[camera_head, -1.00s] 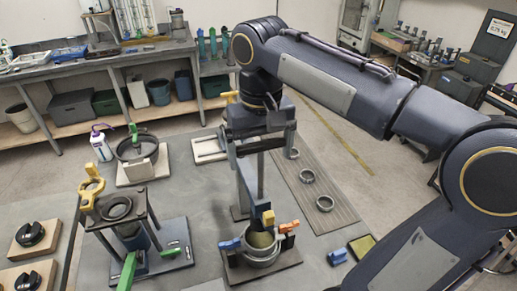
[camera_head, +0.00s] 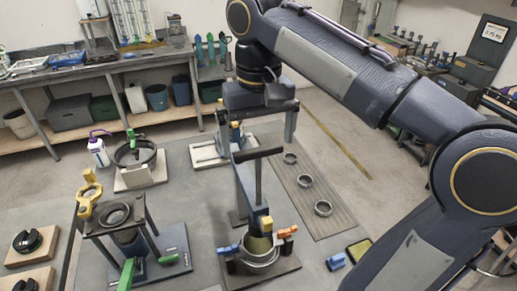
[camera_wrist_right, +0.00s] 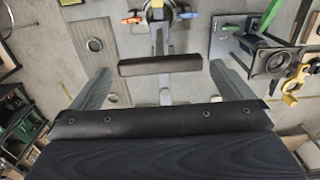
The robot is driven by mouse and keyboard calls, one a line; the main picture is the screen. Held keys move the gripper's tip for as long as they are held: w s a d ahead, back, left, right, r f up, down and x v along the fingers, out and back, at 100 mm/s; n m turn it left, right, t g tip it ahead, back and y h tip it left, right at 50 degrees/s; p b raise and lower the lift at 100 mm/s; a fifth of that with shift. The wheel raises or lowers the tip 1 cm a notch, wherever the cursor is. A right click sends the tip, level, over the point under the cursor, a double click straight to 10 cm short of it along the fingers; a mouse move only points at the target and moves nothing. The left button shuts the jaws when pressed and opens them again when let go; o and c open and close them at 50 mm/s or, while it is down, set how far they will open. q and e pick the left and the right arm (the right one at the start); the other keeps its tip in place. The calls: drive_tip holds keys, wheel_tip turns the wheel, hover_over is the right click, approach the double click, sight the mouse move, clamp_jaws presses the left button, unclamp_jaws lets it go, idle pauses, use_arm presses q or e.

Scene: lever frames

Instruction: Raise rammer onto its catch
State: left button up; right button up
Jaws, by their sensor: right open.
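The rammer's black crossbar handle (camera_head: 258,153) stands on an upright grey rod (camera_head: 258,182) over a round metal mould (camera_head: 260,252) in the head view. In the right wrist view the handle (camera_wrist_right: 160,65) lies level, ahead of and between the fingers. My right gripper (camera_head: 262,125) is open and empty, just above and behind the handle, apart from it as far as I can tell. Its two fingers show in the right wrist view (camera_wrist_right: 160,85). A blue and yellow part (camera_head: 266,222) sits low by the rod; I cannot tell whether it is the catch. My left gripper is out of view.
A stand with a yellow ring handle (camera_head: 88,195) and green lever (camera_head: 127,274) is left of the mould. A round pan (camera_head: 135,155) and bottle (camera_head: 98,150) stand behind it. Several rings lie on a ribbed mat (camera_head: 318,190) at right.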

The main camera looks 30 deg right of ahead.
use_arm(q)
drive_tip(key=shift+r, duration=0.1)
use_arm(e)
drive_tip(key=shift+r, duration=1.65)
